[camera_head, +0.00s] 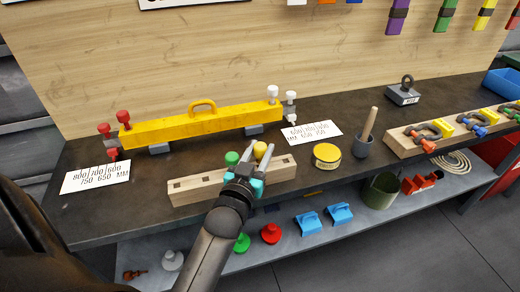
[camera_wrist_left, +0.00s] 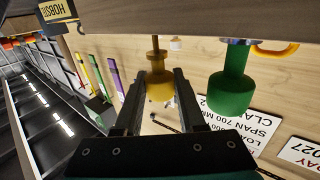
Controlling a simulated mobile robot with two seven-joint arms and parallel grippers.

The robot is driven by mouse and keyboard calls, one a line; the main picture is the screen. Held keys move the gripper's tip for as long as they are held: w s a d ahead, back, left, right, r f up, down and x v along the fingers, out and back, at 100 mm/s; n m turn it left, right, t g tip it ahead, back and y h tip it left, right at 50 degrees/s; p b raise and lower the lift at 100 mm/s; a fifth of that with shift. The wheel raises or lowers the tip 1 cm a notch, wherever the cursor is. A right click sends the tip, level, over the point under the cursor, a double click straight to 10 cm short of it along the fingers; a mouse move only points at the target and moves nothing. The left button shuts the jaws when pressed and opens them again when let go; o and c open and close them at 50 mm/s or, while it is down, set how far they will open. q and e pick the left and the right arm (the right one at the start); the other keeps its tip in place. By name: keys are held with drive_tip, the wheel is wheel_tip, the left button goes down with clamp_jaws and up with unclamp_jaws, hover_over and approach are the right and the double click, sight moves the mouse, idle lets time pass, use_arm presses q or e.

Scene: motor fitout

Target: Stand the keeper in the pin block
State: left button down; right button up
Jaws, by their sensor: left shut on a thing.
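The pin block (camera_head: 200,188) is a long pale wooden block with square holes, near the front edge of the bench. My left gripper (camera_head: 254,168) is over its right half, shut on the yellow keeper (camera_head: 261,149). In the left wrist view the yellow keeper (camera_wrist_left: 159,82) is between the two fingers (camera_wrist_left: 160,88), its narrow stem pointing at the block (camera_wrist_left: 180,14). I cannot tell whether the stem is in a hole. A green keeper (camera_head: 232,158) stands at the block just left of it; it also shows in the left wrist view (camera_wrist_left: 232,88). My right gripper is out of view.
A yellow beam (camera_head: 200,124) with a handle lies behind the block. A yellow tin (camera_head: 327,156), a grey mortar with pestle (camera_head: 363,146) and a clamp rack (camera_head: 410,147) stand to the right. A lower shelf (camera_head: 330,228) holds green, red and blue parts.

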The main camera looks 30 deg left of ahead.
use_arm(q)
drive_tip(key=shift+f+b, duration=0.6)
drive_tip(key=shift+f, duration=0.4)
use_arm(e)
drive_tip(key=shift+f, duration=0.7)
use_arm(q)
drive_tip(key=shift+c, duration=2.1)
unclamp_jaws()
